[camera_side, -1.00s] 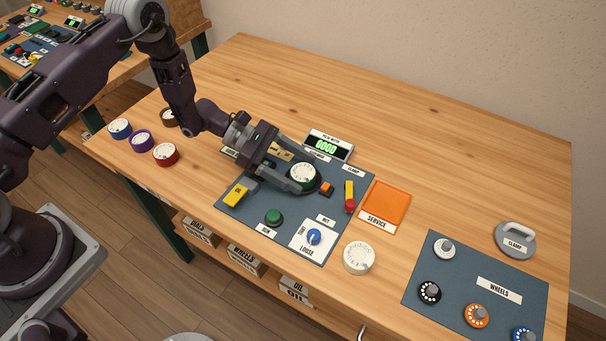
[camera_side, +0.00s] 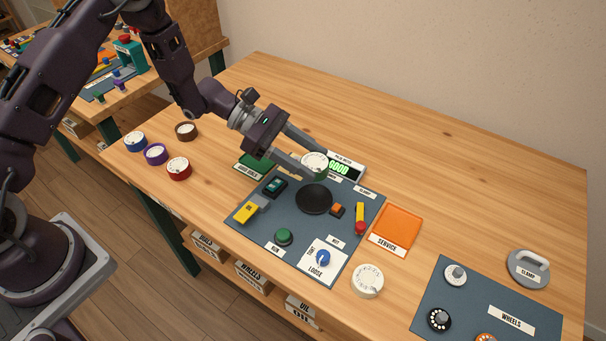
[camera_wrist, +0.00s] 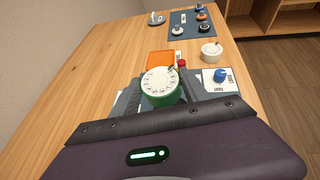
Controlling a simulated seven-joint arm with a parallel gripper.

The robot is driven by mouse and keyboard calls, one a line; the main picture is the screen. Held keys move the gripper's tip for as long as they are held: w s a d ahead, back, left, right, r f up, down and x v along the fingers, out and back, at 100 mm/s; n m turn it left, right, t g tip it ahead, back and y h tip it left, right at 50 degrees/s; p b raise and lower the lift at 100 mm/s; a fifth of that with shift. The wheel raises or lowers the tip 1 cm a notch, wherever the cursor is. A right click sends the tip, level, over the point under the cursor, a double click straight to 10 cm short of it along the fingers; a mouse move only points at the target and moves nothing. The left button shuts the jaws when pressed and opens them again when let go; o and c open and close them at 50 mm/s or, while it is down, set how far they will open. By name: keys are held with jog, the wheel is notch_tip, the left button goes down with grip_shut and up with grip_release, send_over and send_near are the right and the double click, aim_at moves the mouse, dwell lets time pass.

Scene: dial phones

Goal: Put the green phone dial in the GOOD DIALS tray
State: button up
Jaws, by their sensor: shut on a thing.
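The green phone dial (camera_side: 315,164) has a white face and a green body. My gripper (camera_side: 303,160) is shut on it and holds it above the back of the test mat, in front of the display reading GOOD (camera_side: 345,167). In the wrist view the dial (camera_wrist: 160,86) sits upright between the fingers. The GOOD DIALS tray (camera_side: 257,164) is green and lies at the mat's back left, partly hidden by my gripper.
The dark round test seat (camera_side: 314,199) on the mat is empty. Red (camera_side: 179,168), purple, blue and brown dials stand at left. An orange SERVICE tray (camera_side: 398,227) and a white dial (camera_side: 367,281) are at right. The back of the table is clear.

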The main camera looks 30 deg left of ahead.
jog(key=w+a+n+t+y, duration=0.1)
jog(key=w+a+n+t, duration=0.1)
jog(key=a, duration=0.7)
jog(key=w+a+n+t+y, duration=0.1)
jog(key=w+a+n+t, duration=0.1)
jog(key=a, duration=0.6)
jog(key=shift+t, duration=0.3)
jog(key=f, duration=0.3)
jog(key=a+f, duration=0.1)
jog(key=f, duration=0.5)
jog(key=shift+a+f, duration=0.25)
jog(key=shift+f, duration=0.1)
jog(key=shift+f, duration=0.15)
jog(key=o, duration=1.5)
